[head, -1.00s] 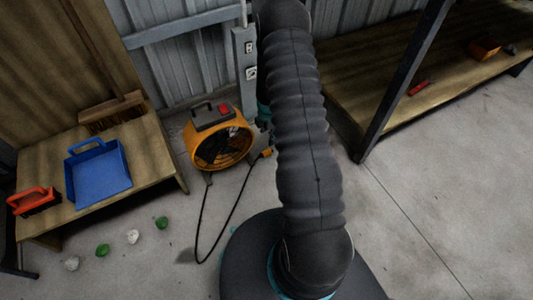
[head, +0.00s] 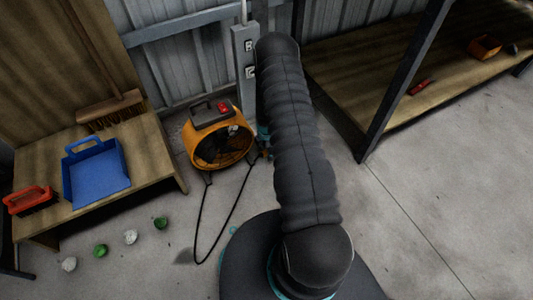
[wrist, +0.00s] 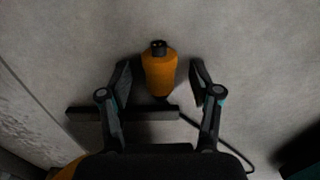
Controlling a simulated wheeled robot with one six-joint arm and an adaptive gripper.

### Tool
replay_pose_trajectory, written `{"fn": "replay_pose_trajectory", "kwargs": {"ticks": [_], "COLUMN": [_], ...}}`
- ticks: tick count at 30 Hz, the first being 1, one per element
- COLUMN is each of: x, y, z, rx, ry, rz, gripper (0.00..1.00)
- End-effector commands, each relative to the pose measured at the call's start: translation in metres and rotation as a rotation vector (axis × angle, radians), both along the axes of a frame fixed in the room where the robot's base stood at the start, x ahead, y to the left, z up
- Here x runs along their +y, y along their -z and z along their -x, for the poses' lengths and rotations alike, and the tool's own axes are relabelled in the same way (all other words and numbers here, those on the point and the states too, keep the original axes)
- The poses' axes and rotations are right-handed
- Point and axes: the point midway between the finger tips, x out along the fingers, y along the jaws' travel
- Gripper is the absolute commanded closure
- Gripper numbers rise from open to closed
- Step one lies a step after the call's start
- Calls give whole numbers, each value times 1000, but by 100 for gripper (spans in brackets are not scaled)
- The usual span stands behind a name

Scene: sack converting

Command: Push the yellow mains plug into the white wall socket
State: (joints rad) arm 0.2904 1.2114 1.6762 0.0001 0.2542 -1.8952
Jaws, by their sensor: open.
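The yellow-orange mains plug (wrist: 160,74) shows in the wrist view, with its dark end toward the top of the picture. My gripper (wrist: 161,84) is open, with one finger on each side of the plug and a visible gap on both sides. A dark cable (wrist: 210,138) runs from near the plug to the lower right. In the head view my arm hides most of the gripper and the plug. The white wall socket (head: 250,72) is on a grey post, just left of my arm, with another white fitting (head: 249,46) above it.
An orange blower (head: 220,142) stands on the floor left of my arm, its black cable looping forward. A low wooden bench (head: 155,150) at left holds a blue dustpan and a red-handled brush. A dark bar (wrist: 88,113) lies behind the plug. A wooden shelf (head: 350,85) is at right.

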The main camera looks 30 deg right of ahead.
Motion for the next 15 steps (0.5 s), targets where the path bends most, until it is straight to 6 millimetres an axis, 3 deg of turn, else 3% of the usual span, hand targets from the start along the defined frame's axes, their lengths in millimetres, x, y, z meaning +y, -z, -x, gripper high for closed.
{"fn": "replay_pose_trajectory", "kwargs": {"ticks": [8,15], "x": [0,0], "y": [2,2], "z": [0,0], "rx": [-1,0], "ry": [0,0], "rz": [0,0], "gripper": [39,99]}}
